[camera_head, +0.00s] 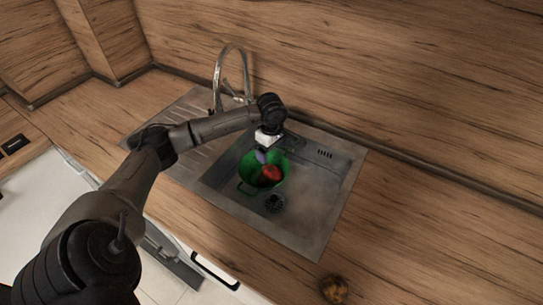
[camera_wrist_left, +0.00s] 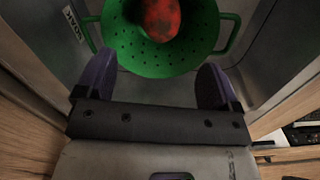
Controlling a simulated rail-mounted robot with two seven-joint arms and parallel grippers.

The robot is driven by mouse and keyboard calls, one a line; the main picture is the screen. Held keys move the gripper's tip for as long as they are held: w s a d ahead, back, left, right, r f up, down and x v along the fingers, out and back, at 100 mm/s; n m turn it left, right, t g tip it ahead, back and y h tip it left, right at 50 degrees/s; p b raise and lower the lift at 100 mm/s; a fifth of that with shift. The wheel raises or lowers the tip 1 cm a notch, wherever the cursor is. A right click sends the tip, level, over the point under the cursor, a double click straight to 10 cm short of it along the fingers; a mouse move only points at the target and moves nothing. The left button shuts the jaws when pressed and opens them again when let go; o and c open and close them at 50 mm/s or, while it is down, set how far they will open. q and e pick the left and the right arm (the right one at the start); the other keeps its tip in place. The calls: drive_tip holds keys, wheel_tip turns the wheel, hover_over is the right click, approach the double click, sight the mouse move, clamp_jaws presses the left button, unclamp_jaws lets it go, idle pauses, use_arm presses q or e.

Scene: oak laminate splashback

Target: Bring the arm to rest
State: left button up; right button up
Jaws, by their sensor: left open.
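My left gripper (camera_head: 261,157) is over the sink, just above a green colander (camera_head: 281,163). In the left wrist view its two purple fingers (camera_wrist_left: 155,82) are spread wide with nothing between them. The green colander (camera_wrist_left: 150,60) lies ahead of the fingertips and holds a red, mottled item (camera_wrist_left: 163,18), which also shows in the head view (camera_head: 271,173). The head view does not settle whether the fingers touch the colander. My left arm reaches in from the lower left across the counter. My right gripper is not in view.
The steel sink (camera_head: 325,200) has a drainboard at left, a drain (camera_head: 274,203) and a curved tap (camera_head: 218,75) behind my arm. A small brown item (camera_head: 334,289) sits on the wooden counter (camera_head: 420,240) at the front right. The counter to the right is otherwise clear.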

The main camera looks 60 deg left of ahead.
use_arm(q)
drive_tip(key=shift+r, duration=0.6)
idle(0.3)
